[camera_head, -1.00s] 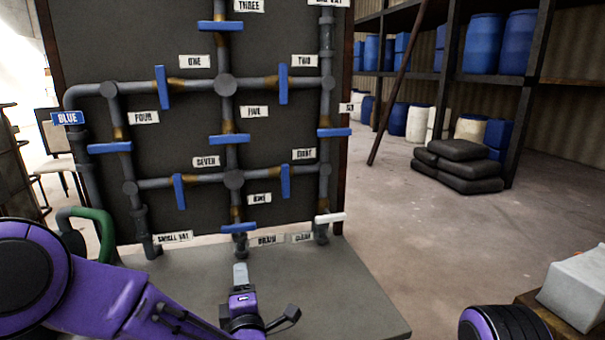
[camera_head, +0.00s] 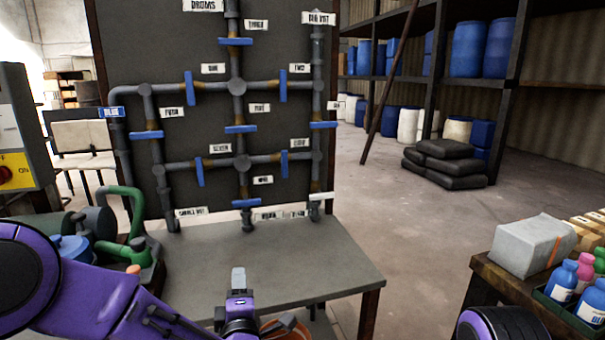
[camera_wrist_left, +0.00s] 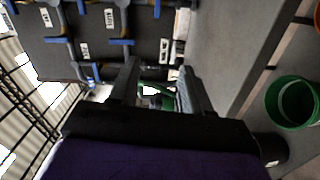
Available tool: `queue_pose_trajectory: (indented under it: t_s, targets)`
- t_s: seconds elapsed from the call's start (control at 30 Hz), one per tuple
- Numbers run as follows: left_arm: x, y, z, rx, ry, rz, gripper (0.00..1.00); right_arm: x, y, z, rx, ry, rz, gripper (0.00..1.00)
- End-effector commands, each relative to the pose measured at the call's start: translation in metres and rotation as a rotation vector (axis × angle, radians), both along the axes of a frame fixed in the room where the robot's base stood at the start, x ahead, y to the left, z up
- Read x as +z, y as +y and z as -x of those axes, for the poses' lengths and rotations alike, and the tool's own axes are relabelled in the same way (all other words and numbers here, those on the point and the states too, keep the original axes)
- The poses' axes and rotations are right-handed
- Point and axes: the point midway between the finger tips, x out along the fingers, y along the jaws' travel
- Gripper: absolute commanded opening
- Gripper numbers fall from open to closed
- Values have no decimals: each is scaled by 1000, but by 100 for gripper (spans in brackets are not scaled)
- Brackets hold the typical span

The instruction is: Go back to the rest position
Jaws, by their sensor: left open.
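My left gripper (camera_head: 262,300) is at the bottom middle of the head view, near the front edge of the grey bench (camera_head: 280,265). It is open. In the left wrist view its two fingers stand apart with nothing held between them (camera_wrist_left: 157,92). The purple left arm comes in from the lower left. A purple and black part of my right arm shows at the lower right edge; the right gripper is out of view.
A dark panel (camera_head: 205,128) with grey pipes and blue valve handles stands behind the bench. A green pump (camera_head: 140,250) is at left. A green bucket (camera_wrist_left: 293,103) shows in the wrist view.

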Motion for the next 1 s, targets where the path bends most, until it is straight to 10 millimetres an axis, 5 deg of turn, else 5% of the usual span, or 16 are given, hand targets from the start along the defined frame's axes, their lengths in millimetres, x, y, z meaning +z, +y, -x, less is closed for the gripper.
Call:
queue_pose_trajectory:
  t_s: [0.37, 0.57, 0.67, 0.8, 1.0]
  targets:
    - [-79, 12, 28, -155, 284, -326, 48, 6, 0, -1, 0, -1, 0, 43]
    - [-148, 39, 72, -250, 522, -504, 48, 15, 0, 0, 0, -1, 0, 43]
    - [-188, 60, 110, -314, 682, -598, 48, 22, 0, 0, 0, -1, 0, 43]
    - [-246, 103, 200, -433, 983, -727, 48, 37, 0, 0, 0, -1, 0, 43]
    - [-279, 159, 321, -522, 1320, -799, 48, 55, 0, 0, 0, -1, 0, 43]
